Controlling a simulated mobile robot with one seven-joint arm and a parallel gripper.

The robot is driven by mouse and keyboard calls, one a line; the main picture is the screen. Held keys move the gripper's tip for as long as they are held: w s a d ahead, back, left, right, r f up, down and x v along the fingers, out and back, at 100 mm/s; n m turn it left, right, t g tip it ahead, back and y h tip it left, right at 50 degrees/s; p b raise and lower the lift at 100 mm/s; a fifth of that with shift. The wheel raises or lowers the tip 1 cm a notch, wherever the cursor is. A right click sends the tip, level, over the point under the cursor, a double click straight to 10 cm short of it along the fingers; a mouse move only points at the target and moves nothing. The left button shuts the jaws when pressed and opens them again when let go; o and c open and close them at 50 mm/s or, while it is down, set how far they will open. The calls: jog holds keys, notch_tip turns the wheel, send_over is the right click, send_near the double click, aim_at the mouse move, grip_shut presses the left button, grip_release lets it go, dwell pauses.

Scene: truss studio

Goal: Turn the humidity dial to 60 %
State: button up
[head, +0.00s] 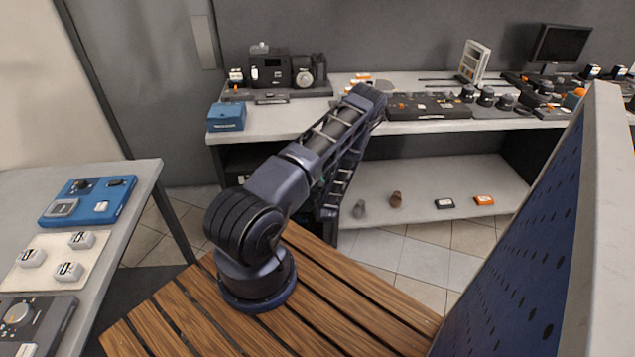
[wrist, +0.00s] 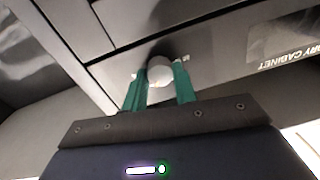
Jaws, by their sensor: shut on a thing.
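The humidity dial (wrist: 161,73) is a pale round knob on a dark grey panel (wrist: 215,82) in the wrist view. Part of a label, reading "RY CABINET", shows on the panel to the right. Small pale marks lie on either side of the dial, too blurred to read. My gripper (wrist: 160,78) has its two green fingers on either side of the dial, shut on it. The dial's pointer and its setting cannot be made out. In the head view my arm hides the gripper and the dial.
A long workbench (head: 290,115) with devices runs along the back, with a shelf (head: 420,190) below. A blue box (head: 226,117) stands at its left end. A side table (head: 125,190) with panels is at left. A blue perforated board (head: 530,250) stands close at right.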

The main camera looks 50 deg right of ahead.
jog(key=shift+f+m+h, duration=0.1)
jog(key=shift+m+h, duration=0.2)
jog(key=shift+m, duration=4.7)
jog(key=o, duration=1)
jog(key=shift+s+a, duration=0.1)
jog(key=v, duration=1)
jog(key=shift+s+a, duration=0.2)
jog(key=shift+a, duration=0.05)
